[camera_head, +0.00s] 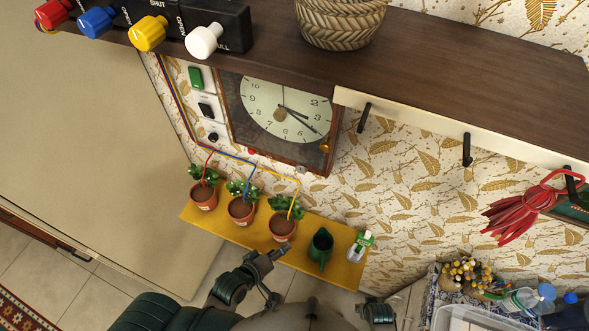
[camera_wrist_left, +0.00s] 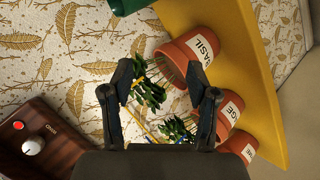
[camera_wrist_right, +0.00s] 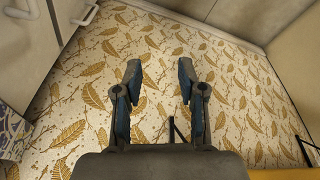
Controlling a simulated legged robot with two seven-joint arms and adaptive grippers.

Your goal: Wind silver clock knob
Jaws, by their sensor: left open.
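The clock (camera_head: 285,108), with a white dial in a brown wooden case, hangs on the wall under the dark shelf. A corner of its case shows at the lower left of the left wrist view (camera_wrist_left: 62,143), with a round silver knob (camera_wrist_left: 33,147) and a red light or button (camera_wrist_left: 18,125). The knob is too small to make out surely in the head view. My left gripper (camera_head: 275,275) is open and empty in front of the yellow shelf, below the clock and apart from the knob; its fingers show in the left wrist view (camera_wrist_left: 160,88). My right gripper (camera_wrist_right: 160,78) is open and empty, facing the patterned wall.
A yellow shelf (camera_head: 335,272) holds potted herbs (camera_head: 240,210), a green jug (camera_head: 320,248) and a small bottle (camera_head: 359,246). Coloured tubes run to the pots. The dark upper shelf (camera_head: 450,75) overhangs, with hooks (camera_head: 467,150) and a red tassel (camera_head: 522,212) below it.

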